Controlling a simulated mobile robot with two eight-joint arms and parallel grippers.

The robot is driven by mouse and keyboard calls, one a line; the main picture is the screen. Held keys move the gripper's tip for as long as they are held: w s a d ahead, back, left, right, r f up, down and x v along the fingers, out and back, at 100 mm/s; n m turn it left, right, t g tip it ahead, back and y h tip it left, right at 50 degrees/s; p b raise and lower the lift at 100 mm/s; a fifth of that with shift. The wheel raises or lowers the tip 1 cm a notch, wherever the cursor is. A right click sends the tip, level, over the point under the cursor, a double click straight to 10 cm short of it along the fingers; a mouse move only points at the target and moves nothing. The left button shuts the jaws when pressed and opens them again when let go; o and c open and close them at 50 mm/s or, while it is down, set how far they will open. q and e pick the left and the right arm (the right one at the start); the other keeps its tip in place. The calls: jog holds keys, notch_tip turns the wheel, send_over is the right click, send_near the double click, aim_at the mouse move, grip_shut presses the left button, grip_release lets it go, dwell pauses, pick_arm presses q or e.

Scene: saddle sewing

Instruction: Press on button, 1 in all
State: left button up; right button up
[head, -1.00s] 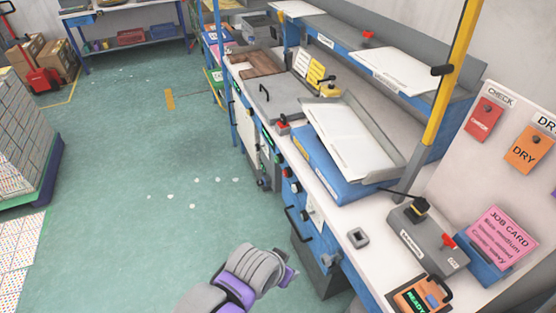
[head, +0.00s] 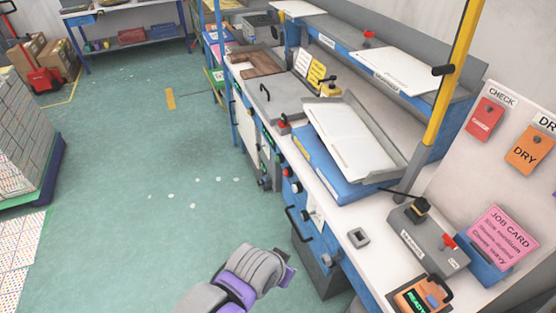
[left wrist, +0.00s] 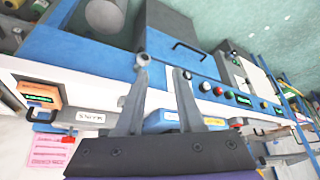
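The bench front carries a row of round buttons, among them a green button (head: 278,158) and a red button (head: 287,172). In the left wrist view, a red button (left wrist: 218,91) and a green button (left wrist: 230,95) sit on this panel, beyond and right of the fingertips. I cannot read which button is the on button. My left gripper (left wrist: 161,66) is open and empty, its two fingers apart in front of the blue bench front. In the head view, my grey and purple arm is at the bottom centre; its fingers are not clear there. My right gripper is not in view.
The bench top holds a grey box with a red switch (head: 449,242), an orange device with a green display (head: 420,297) and a blue tray (head: 325,178). A drawer handle (head: 297,222) juts from the front.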

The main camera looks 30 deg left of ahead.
pick_arm(q)
grip_shut()
dwell(1.4)
